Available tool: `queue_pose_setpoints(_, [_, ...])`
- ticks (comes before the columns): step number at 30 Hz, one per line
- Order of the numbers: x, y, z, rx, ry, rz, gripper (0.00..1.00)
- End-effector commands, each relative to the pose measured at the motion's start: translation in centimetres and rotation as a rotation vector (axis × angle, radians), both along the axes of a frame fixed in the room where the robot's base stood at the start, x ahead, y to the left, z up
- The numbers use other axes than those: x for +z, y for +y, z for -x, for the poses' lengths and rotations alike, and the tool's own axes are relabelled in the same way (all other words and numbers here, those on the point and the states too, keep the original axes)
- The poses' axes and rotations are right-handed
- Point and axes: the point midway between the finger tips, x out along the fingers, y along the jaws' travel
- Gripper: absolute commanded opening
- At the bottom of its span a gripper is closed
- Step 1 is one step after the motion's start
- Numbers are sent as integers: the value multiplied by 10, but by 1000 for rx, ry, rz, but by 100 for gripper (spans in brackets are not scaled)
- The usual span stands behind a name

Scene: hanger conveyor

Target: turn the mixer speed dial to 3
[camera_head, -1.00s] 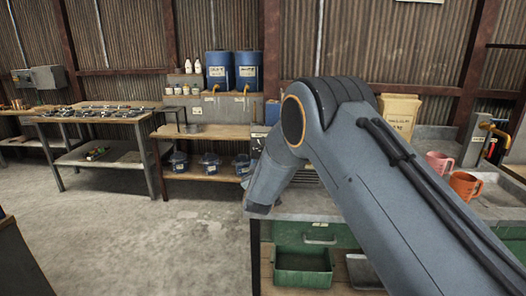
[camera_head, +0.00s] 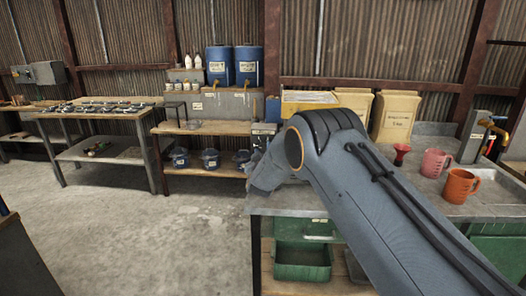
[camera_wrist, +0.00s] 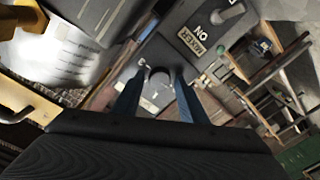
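The mixer is a grey box (camera_wrist: 178,32) with a MIXER label (camera_wrist: 195,38) and an ON mark beside a lever-like switch (camera_wrist: 228,13), tilted in the wrist view. A dark round knob (camera_wrist: 158,77), apparently the speed dial, shows against a pale face between my fingertips. Its number marks are too small to read. My gripper (camera_wrist: 160,73) has its two blue fingers apart, one on each side of the knob; I cannot tell whether they touch it. In the head view, part of the grey machine (camera_head: 263,129) shows behind my arm, which hides the gripper and dial.
On the bench (camera_head: 440,199) stand an orange jug (camera_head: 459,186), a pink jug (camera_head: 433,163), a red funnel (camera_head: 401,152) and cardboard boxes (camera_head: 396,116). Blue barrels (camera_head: 249,66) stand on a rear shelf. The concrete floor (camera_head: 150,235) at left is clear.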

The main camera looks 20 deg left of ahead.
Motion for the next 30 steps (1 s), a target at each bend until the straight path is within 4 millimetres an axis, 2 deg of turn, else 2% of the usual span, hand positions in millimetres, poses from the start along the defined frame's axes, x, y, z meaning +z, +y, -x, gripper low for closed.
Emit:
queue_pose_setpoints(1, [0,0,0,0,0,0,29])
queue_pose_setpoints(5, [0,0,0,0,0,0,7])
queue_pose_setpoints(6, [0,0,0,0,0,0,5])
queue_pose_setpoints(17, [-2,0,0,1,16,-66,5])
queue_pose_setpoints(30, [-4,0,-1,0,98,-410,5])
